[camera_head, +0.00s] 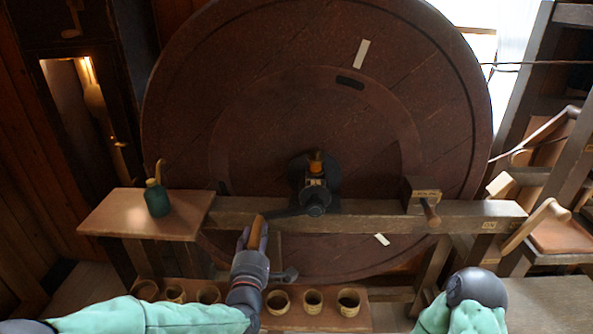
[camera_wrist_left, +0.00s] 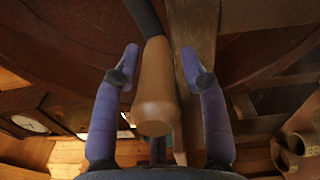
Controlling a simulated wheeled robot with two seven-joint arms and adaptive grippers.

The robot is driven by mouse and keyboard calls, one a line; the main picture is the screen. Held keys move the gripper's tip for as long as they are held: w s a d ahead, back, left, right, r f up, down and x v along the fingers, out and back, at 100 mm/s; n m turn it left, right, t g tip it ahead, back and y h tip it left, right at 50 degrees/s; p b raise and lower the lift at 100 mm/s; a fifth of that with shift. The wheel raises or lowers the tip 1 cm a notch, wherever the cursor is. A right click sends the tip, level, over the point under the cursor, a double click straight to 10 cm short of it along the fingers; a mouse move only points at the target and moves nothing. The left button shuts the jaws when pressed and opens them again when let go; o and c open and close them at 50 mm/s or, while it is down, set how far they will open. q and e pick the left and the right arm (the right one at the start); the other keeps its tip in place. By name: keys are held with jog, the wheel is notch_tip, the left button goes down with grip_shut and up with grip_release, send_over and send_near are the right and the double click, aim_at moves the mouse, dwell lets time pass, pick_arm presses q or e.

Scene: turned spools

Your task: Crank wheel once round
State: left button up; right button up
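The big brown wheel (camera_head: 280,110) stands upright behind a wooden beam and carries pale marks. Its black crank arm (camera_head: 286,213) reaches left from the hub (camera_head: 315,200) to a wooden handle (camera_head: 257,228). My left gripper (camera_head: 253,238) is at this handle. In the left wrist view the handle (camera_wrist_left: 156,90) lies between the two purple fingers of my left gripper (camera_wrist_left: 160,62), with a visible gap on each side, so the fingers are open around it. My right arm shows at the lower right of the head view, but its gripper fingers do not show.
The wooden beam (camera_head: 380,217) crosses in front of the wheel. Several round wooden cups (camera_head: 313,300) stand on a low board below.

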pick_arm(q)
jog(key=shift+a+r+m+p, duration=0.15)
jog(key=shift+r+m+p, duration=0.85)
jog(key=shift+p, duration=1.1)
notch_tip(320, 180, up, 3)
jog(key=m+p, duration=0.1)
jog(key=p, duration=0.4)
jog(key=shift+s+f+m, duration=0.1)
jog(key=shift+f+m, duration=0.05)
jog(key=shift+m, duration=0.25)
jog(key=shift+w+r+m+p, duration=0.2)
jog(key=shift+r+m+p, duration=0.1)
jog(key=shift+r+m, duration=0.65)
jog(key=r+m+p, duration=0.1)
jog(key=r, duration=0.1)
jog(key=d+r+m+p, duration=0.1)
jog(key=r, duration=0.1)
jog(key=shift+w+r+m, duration=0.15)
jog(key=shift+r+m, duration=0.1)
jog(key=d+r+m+p, duration=0.7)
jog(key=d+m+p, duration=0.1)
jog(key=d+m, duration=0.1)
jog(key=shift+s+m, duration=0.3)
jog(key=shift+d, duration=0.1)
